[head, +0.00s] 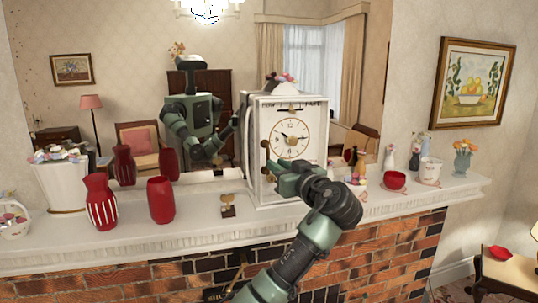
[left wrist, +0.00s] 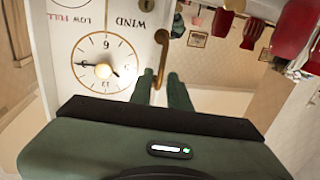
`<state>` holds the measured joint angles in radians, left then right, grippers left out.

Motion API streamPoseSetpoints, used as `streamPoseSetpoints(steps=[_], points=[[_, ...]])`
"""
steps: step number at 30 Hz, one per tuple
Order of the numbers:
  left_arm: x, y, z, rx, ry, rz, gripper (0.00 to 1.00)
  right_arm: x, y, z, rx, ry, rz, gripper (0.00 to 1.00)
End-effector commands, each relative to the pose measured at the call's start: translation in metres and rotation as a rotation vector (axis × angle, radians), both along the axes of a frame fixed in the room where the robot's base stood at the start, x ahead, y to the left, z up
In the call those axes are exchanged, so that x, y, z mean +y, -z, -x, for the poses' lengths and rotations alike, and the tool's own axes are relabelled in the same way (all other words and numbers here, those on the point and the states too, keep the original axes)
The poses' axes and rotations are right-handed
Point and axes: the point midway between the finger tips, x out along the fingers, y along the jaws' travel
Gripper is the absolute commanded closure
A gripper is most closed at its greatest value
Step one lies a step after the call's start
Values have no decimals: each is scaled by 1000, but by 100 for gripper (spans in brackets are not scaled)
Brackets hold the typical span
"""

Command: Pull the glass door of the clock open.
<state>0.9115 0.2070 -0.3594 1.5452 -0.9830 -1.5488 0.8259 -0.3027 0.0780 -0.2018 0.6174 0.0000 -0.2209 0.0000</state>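The white clock (head: 287,190) stands upright on the mantel, its round dial facing out; the dial shows upside down in the left wrist view (left wrist: 100,62). A brass handle (left wrist: 164,42) runs along one edge of the clock front, the left edge in the head view. My left gripper (head: 273,168) is at the lower left of the clock front. In the left wrist view its two fingers (left wrist: 161,80) are apart, with the handle's end between them; contact is unclear. The glass is hard to make out, and I see no clear gap at the door. My right gripper is out of view.
Red vases (head: 161,200) and a small brass-topped item (head: 228,207) stand left of the clock. A red bowl (head: 395,181) and flower vases (head: 462,160) stand to the right. A mirror (head: 215,90) behind reflects me. The brick front (head: 400,250) lies below the mantel (head: 130,236).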

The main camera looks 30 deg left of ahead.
Motion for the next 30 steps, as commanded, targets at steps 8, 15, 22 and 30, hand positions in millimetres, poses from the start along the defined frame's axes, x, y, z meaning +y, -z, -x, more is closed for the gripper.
streamPoseSetpoints(steps=[8, 15, 22, 30], points=[[39, -3, -21, 6, -2, -1, 83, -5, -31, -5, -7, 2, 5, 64], [50, 1, -28, 4, 1, 0, 83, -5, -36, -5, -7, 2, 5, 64], [51, 2, -28, 4, 1, 0, 91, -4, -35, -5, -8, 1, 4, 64], [50, 1, -28, 4, 1, 0, 100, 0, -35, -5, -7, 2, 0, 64]])
